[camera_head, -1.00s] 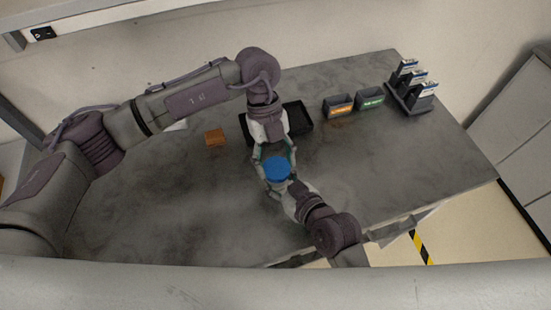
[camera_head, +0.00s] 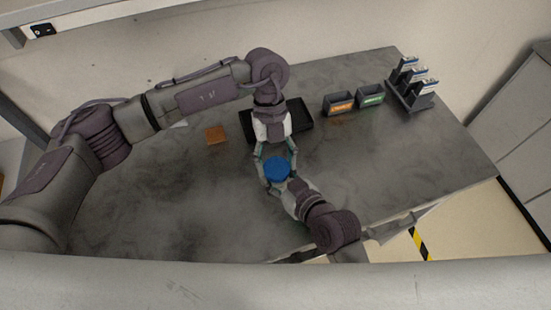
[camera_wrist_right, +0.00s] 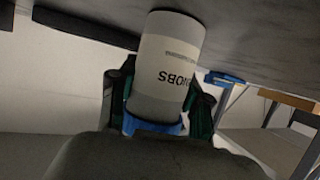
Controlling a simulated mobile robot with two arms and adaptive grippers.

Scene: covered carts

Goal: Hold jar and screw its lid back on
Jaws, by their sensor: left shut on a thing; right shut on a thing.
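The blue lid (camera_head: 277,168) shows from above between my two grippers in the head view. The jar body is mostly hidden in the head view.
A black tray (camera_head: 300,117) lies behind the hands. An orange-brown block (camera_head: 216,134) is to the left. Two small dark bins (camera_head: 338,104) (camera_head: 371,97) and a rack (camera_head: 411,97) with several upright items stand at the right rear.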

